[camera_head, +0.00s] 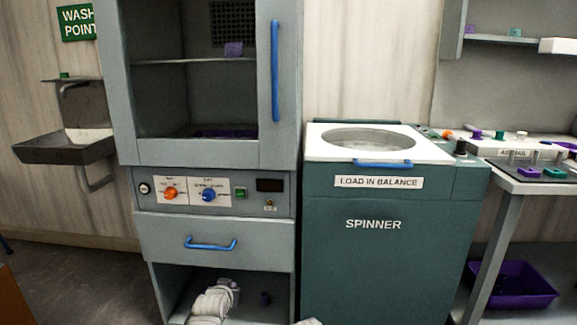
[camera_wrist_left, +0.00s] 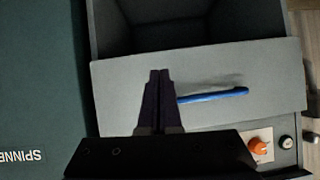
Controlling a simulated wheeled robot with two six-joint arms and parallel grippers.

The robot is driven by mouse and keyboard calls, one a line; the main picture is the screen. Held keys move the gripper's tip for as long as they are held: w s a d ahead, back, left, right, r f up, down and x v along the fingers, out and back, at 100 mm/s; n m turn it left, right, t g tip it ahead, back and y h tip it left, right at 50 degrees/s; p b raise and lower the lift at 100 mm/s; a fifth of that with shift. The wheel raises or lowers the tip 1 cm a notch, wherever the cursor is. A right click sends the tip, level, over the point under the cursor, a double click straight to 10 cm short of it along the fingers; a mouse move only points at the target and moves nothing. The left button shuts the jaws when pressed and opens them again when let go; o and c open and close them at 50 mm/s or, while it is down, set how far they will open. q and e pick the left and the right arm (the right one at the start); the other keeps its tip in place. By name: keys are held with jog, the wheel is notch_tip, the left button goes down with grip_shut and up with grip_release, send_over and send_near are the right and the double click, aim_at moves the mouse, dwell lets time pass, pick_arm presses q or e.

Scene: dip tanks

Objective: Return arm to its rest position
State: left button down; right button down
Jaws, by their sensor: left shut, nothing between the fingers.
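My left gripper (camera_wrist_left: 159,76) is shut with nothing between its dark fingers. In the head view, white links of my arm show at the bottom, in front of the open bay under the drawer (camera_head: 170,226). The fingers cannot be made out clearly there. My right gripper is not in view.
The grey cabinet (camera_head: 285,150) has a tall door with a blue handle and a knob panel (camera_head: 225,191). The spinner (camera_head: 385,255) stands at its right. Further right are a bench (camera_head: 510,185) and a purple bin (camera_head: 515,285). A sink (camera_head: 65,148) hangs at the left.

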pick_arm(q)
jog(key=s+d+f+m+g+p, duration=0.1)
jog(key=s+d+f+g, duration=0.25)
jog(key=s, duration=0.25)
jog(key=s+d+f+m+g+p, duration=0.1)
jog(key=s+d+f+g, duration=0.15)
jog(key=s+d, duration=0.3)
jog(key=s+d+r+m+g+y+p, duration=0.1)
jog(key=s+d+g+p, duration=0.15)
jog(key=s+g, duration=0.75)
jog(key=s+r+t+p, duration=0.2)
jog(key=r+p, duration=1.6)
jog(key=s+r+t+p, duration=0.2)
jog(key=r+p, duration=1.6)
jog(key=p, duration=0.1)
jog(key=shift+a+r, duration=0.3)
jog(key=shift+r, duration=0.05)
jog(key=shift+s, duration=0.1)
